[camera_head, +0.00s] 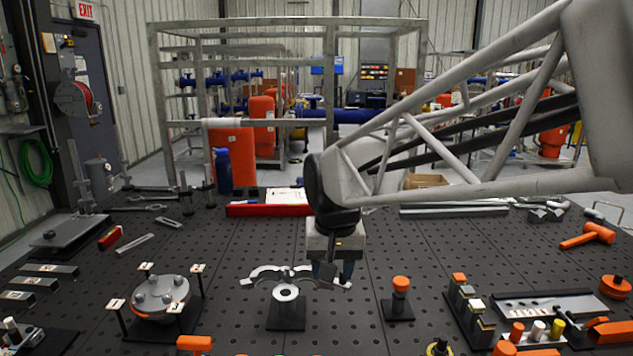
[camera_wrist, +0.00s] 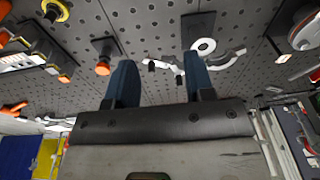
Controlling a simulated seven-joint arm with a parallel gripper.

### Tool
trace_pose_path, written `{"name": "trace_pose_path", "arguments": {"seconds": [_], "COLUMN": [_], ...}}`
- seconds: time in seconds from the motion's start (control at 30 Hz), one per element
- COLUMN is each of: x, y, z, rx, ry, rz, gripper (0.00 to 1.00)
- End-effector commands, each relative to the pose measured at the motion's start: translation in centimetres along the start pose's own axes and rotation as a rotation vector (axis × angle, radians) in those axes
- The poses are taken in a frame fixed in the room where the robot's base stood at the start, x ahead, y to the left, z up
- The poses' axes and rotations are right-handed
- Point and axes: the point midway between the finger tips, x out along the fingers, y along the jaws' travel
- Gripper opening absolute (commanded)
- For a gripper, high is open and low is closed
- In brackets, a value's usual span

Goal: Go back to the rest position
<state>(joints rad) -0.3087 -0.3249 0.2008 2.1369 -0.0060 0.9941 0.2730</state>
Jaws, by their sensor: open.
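My gripper (camera_head: 333,272) hangs at the end of my arm above the middle of the dark perforated table (camera_head: 400,248). In the wrist view its two blue fingers (camera_wrist: 160,78) stand well apart with nothing between them. In the head view the fingers are partly hidden by the gripper body. Just left of it is a fixture with a pale ring on a post (camera_head: 286,293) and curved silver clamp arms (camera_head: 265,272). The ring also shows beside the right finger in the wrist view (camera_wrist: 203,47). I cannot tell whether the gripper touches the clamp arms.
An orange-topped post (camera_head: 401,284) stands right of the gripper. A round flanged part (camera_head: 160,296) sits at the left among several small posts. Blocks and a tray (camera_head: 545,305) fill the right front, with an orange mallet (camera_head: 588,235) behind. A red box (camera_head: 268,209) lies at the back.

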Motion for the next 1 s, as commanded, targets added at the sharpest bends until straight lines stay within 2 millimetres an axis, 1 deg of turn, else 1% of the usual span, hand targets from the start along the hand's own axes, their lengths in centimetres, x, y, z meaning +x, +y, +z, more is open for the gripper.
{"name": "trace_pose_path", "arguments": {"seconds": [0.03,0.2,0.3,0.5,0.6,0.7,0.8,0.9,1.0], "x": [-0.3,-0.6,-0.4,0.1,0.6,1.0,1.4,1.6,1.8], "y": [1.6,5.7,7.9,11.6,13.0,14.0,14.6,15.0,15.1], "z": [1.3,5.3,7.8,13.0,15.4,17.4,18.8,19.6,19.9], "rx": [0.009,0.020,0.028,0.041,0.047,0.051,0.054,0.054,0.054], "ry": [0.009,0.032,0.045,0.071,0.082,0.091,0.098,0.101,0.102], "rz": [0.001,0.008,0.013,0.025,0.033,0.039,0.043,0.046,0.047], "gripper": [0.49,0.49,0.49,0.49,0.49,0.49,0.49,0.49,0.49]}}
